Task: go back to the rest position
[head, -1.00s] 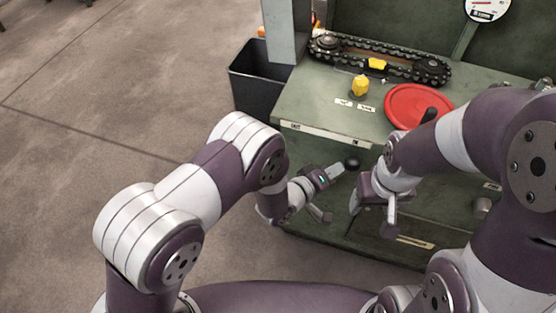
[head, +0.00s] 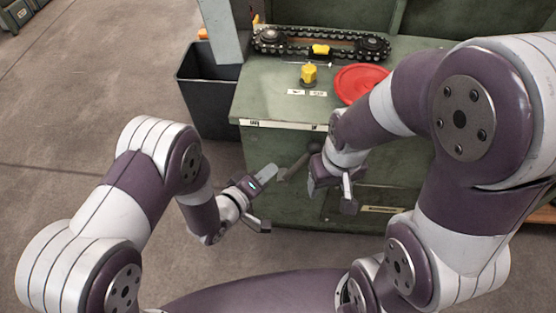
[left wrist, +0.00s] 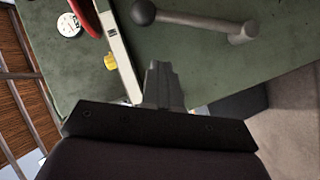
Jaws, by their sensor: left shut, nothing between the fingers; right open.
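My left gripper (head: 268,173) is shut and empty, in front of the green bench and left of a grey lever handle (head: 294,166) on the bench front. In the left wrist view its fingers (left wrist: 162,80) are together, with nothing between them. That view also shows the lever handle (left wrist: 195,21) beyond the fingertips, apart from them. My right gripper (head: 331,186) is open, right of the lever handle and close to the bench front; its fingers are partly hidden by its own wrist. I see nothing held in it.
The green bench (head: 262,103) carries a black chain on sprockets (head: 285,46), a yellow knob-like part (head: 309,73) and a red disc (head: 350,84). A dark bin (head: 207,92) stands at its left. The floor (head: 75,110) at the left is clear.

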